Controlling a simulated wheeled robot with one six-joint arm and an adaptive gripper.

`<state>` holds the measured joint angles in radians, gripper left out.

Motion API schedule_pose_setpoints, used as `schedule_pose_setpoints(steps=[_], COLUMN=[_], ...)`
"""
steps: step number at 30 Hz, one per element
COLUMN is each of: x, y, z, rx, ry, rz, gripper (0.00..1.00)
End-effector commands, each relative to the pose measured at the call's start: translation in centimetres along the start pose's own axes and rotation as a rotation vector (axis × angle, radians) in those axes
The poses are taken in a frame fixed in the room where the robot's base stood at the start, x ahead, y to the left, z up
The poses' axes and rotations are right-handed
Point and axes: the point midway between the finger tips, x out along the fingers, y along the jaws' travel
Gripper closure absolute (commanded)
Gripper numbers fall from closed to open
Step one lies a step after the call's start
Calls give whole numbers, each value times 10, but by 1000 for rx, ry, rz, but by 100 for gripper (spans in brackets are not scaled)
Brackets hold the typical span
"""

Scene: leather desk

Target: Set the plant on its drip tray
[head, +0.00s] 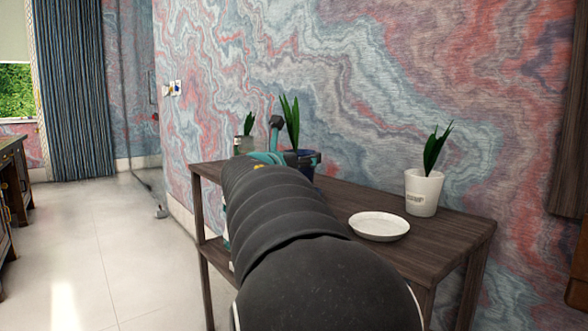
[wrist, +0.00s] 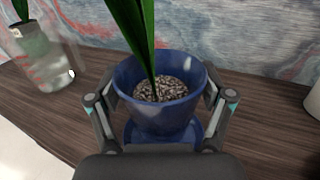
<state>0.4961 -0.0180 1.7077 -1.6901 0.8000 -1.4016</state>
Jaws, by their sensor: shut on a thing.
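A plant with long green leaves in a dark blue pot (wrist: 155,112) is in the wrist view, with grey gravel inside. My gripper (wrist: 160,94) is shut on this pot, one finger on each side near its rim. A blue disc-like part (wrist: 131,131) shows below the pot. I cannot tell whether it is a separate tray or the pot's foot, or whether the pot is lifted. In the head view the blue pot (head: 312,157) is partly hidden by my arm and stands upright. A round white dish (head: 379,226) lies empty near the table's front edge.
A white pot with a plant (head: 424,192) stands behind and right of the dish. A glass-like pot with a plant (head: 243,144) is at the table's left end, also in the wrist view (wrist: 42,60). The dark wooden table (head: 455,237) runs along a patterned wall.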

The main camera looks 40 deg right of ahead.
Motion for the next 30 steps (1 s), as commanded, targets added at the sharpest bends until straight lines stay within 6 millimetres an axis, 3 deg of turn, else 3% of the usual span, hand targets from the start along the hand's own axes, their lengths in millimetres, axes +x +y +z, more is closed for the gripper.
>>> schedule_pose_setpoints(steps=[3, 16, 17, 18, 19, 30], x=[0, 0, 0, 0, 0, 0], y=[0, -1, 0, 0, 0, 0], z=[-17, -22, -22, -22, -22, -20], rx=[-1, 0, -1, -1, -1, -1], ry=[-1, -1, 0, 0, 0, 0], rz=[0, 0, 0, 0, 0, 0], gripper=[82, 82, 15, 5, 0, 0])
